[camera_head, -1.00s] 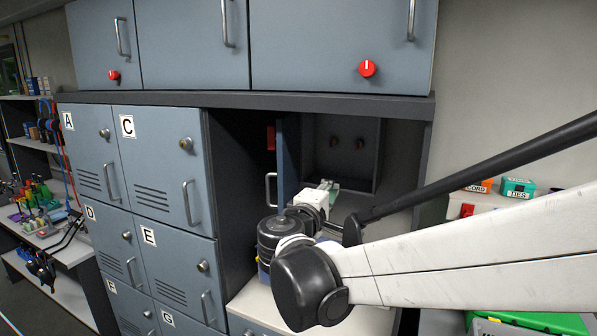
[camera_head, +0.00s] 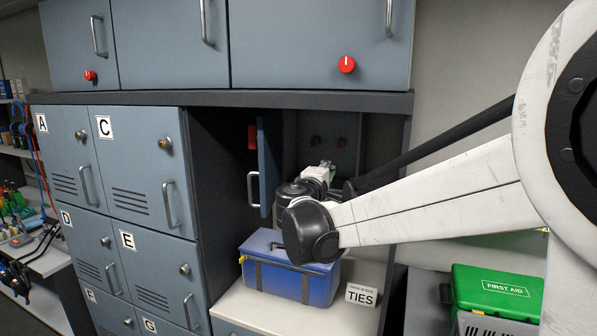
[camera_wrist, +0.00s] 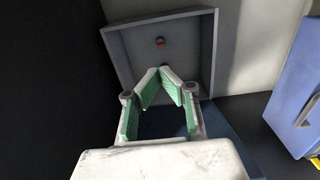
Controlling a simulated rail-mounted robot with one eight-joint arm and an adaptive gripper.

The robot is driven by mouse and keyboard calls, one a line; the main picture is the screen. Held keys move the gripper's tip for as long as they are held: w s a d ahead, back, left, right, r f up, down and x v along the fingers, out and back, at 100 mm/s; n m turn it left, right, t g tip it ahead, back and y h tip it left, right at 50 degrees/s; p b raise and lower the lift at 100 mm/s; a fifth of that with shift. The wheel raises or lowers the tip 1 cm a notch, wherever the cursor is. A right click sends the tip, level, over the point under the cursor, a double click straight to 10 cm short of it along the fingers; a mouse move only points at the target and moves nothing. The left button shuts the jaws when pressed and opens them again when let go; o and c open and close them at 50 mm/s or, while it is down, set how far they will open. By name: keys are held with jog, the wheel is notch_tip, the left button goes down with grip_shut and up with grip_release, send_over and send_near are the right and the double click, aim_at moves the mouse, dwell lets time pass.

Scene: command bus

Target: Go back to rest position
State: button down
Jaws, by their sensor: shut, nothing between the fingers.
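My gripper (camera_wrist: 160,82) shows in the wrist view with its green-padded fingers closed together at the tips and nothing between them. Behind it is an open grey box-like compartment (camera_wrist: 206,50) with a small red knob (camera_wrist: 160,41) inside. In the head view my arm reaches left across the cabinet, and its wrist end is in front of the open recess (camera_head: 362,150). A blue door (camera_head: 264,170) with a pale handle stands open at the recess.
A blue toolbox (camera_head: 268,268) sits on the pale counter (camera_head: 335,323) below my arm, beside a TIES card (camera_head: 361,295). A green first aid case (camera_head: 496,292) is at the right. Closed lockers (camera_head: 146,160) fill the left, with upper cabinets (camera_head: 300,45) above.

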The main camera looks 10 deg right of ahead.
jog(key=shift+x, duration=1.45)
jog(key=shift+w+a, duration=0.1)
jog(key=shift+w+a+b, duration=0.55)
jog(key=shift+w+a, duration=2.1)
jog(key=shift+a, duration=1.4)
jog(key=shift+w+a+b, duration=0.55)
jog(key=shift+w+a, duration=2.15)
jog(key=shift+a, duration=1.35)
jog(key=s+d, duration=0.3)
jog(key=d, duration=0.2)
jog(key=shift+s+d+b, duration=0.15)
jog(key=shift+d+b, duration=0.2)
jog(key=shift+r, duration=0.1)
jog(key=b+v, duration=0.1)
jog(key=v, duration=2.4)
jog(key=shift+a, duration=0.3)
